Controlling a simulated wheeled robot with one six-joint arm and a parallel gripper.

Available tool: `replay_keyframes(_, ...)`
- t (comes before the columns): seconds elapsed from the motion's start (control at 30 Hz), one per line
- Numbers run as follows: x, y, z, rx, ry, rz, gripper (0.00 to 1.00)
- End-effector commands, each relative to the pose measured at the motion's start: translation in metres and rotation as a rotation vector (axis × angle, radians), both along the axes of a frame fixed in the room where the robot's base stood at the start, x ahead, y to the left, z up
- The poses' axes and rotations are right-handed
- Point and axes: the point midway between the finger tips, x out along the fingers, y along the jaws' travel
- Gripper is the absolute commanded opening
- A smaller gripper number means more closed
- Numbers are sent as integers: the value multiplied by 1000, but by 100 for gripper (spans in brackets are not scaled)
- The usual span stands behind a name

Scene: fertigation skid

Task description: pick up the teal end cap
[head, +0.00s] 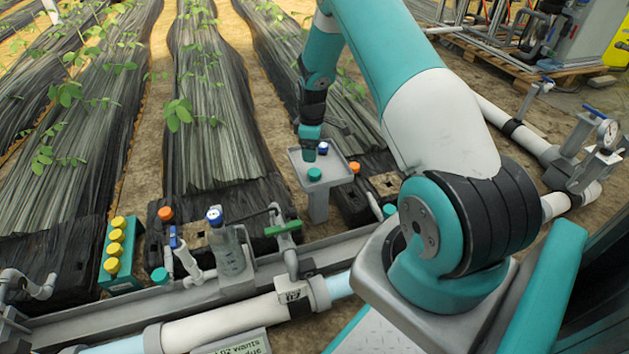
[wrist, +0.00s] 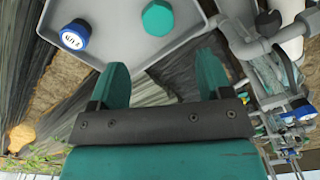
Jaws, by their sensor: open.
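A teal end cap (head: 315,174) stands on a grey tray (head: 341,177) on a post. It also shows in the wrist view (wrist: 158,18) near the top edge, beyond the fingertips. My gripper (wrist: 164,78) is open, with nothing between its fingers. The cap is apart from the fingers and roughly in line with the gap between them. In the head view my gripper (head: 309,150) hangs over the far left part of the tray, and its fingertips are hard to make out.
A blue-and-white cap (wrist: 75,35) shares the tray, left of the teal cap in the wrist view. Other teal caps lie near the rail (head: 160,275) and right of the tray (head: 389,210). An orange cap (head: 354,167) is beside the tray. Pipes (wrist: 270,45) are at the wrist view's right.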

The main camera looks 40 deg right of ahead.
Motion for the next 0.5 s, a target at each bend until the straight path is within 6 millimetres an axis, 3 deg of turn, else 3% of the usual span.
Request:
replay_keyframes(0.03, 0, 0, -17, 1, 1, 0, 72)
replay_keyframes(0.1, 0, 0, -29, 0, 0, 0, 72)
replay_keyframes(0.5, 0, -1, -60, 0, 0, -1, 72)
